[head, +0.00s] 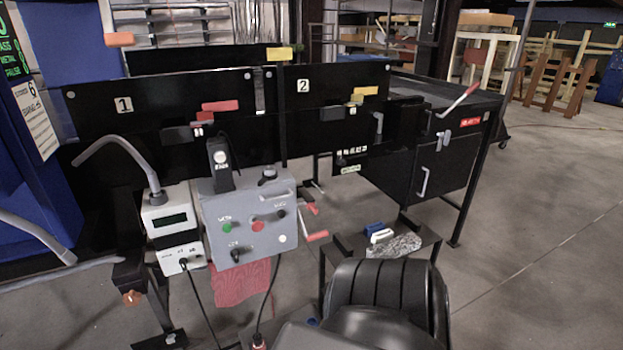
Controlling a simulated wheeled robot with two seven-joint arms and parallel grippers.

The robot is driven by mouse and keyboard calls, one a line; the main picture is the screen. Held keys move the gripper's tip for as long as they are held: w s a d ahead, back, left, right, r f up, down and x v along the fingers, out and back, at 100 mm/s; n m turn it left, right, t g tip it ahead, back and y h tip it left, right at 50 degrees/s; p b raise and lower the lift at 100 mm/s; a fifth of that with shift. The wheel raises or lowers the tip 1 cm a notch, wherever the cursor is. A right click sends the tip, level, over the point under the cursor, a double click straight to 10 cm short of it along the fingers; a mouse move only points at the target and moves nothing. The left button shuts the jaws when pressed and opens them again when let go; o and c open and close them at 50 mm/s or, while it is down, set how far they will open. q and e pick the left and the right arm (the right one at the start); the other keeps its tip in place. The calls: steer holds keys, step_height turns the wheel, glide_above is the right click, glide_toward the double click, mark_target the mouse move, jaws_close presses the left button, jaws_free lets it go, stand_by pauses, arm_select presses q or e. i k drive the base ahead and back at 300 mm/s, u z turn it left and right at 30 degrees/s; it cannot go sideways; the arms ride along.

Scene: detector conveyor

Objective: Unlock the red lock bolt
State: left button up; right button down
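Several red parts show, and I cannot tell for sure which one is the lock bolt. A red bar (220,106) sits on the black panel marked 1 (90,110), above a dark block (183,134). A red-gripped lever (459,100) slants up at the right black cabinet (440,170). Two small red-ended handles, an upper one (313,209) and a lower one (316,236), stick out right of the grey control box (250,215). Neither of my grippers is in view.
A white instrument box (168,215) with a bent grey tube (105,148) stands left of the control box. A black chair (385,300) fills the lower middle. A small shelf (410,236) holds loose items. The floor (540,240) at right is clear.

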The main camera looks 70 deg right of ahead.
mark_target(312, 206)
steer(key=z, duration=0.65)
steer(key=i, duration=0.85)
steer(key=z, duration=0.8)
